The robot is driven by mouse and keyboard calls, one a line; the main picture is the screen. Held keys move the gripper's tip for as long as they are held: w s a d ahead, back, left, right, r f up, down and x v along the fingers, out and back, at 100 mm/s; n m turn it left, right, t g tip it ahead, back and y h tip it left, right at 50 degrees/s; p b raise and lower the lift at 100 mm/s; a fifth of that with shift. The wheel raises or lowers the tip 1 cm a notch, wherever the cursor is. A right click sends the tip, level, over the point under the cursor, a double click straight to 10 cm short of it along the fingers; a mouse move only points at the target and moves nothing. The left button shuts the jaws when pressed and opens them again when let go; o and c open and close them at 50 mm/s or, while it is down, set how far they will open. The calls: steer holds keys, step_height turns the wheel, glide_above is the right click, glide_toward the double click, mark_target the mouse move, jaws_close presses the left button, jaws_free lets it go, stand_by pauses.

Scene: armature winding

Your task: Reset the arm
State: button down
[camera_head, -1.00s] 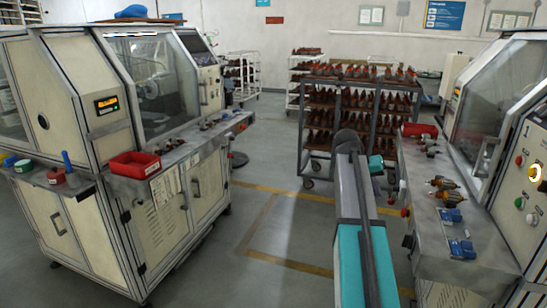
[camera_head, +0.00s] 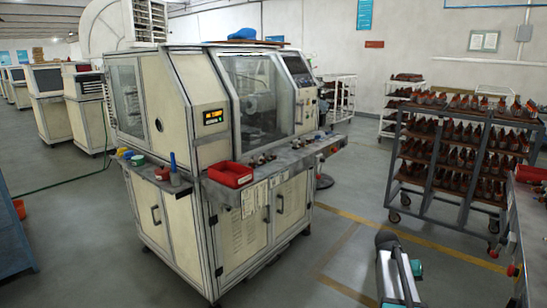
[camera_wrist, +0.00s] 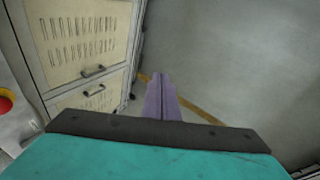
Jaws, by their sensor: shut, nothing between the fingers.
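My gripper (camera_wrist: 159,80) shows in the wrist view as two purple fingers pressed together, with nothing between them. It points out over the grey floor, beyond the dark and teal end of my wrist. In the head view part of my arm (camera_head: 396,275) stands at the bottom right, in front of the floor. My gripper cannot be made out there.
A cream winding machine (camera_head: 235,120) stands centre left, with a red tray (camera_head: 230,174) on its ledge. A rack of armatures (camera_head: 455,150) stands at right. Clear floor (camera_head: 350,225) lies between them. A cream cabinet (camera_wrist: 85,40) is close at left in the wrist view.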

steer(key=s+a+f+n+g+y, duration=0.1)
steer(key=s+a+f, duration=0.45)
steer(key=f, duration=0.25)
steer(key=s+a+f+n, duration=0.1)
steer(key=s+a+f, duration=0.3)
steer(key=a+f, duration=0.25)
steer(key=s+a+f+n+g+y, duration=0.1)
steer(key=s+a+f, duration=0.35)
steer(key=f, duration=0.45)
steer(key=s+a+f+n+y, duration=0.1)
steer(key=s+a+f, duration=0.2)
steer(key=s, duration=0.4)
steer(key=s+a+f+n+g+y, duration=0.1)
steer(key=s+a+f, duration=0.3)
steer(key=s+a, duration=0.2)
steer(key=s+a+f+n+g+y, duration=0.1)
steer(key=s+a+f, duration=0.3)
steer(key=s, duration=0.6)
steer(key=shift+a+y, duration=0.4)
steer(key=shift+a, duration=0.35)
steer(key=shift+d, duration=0.15)
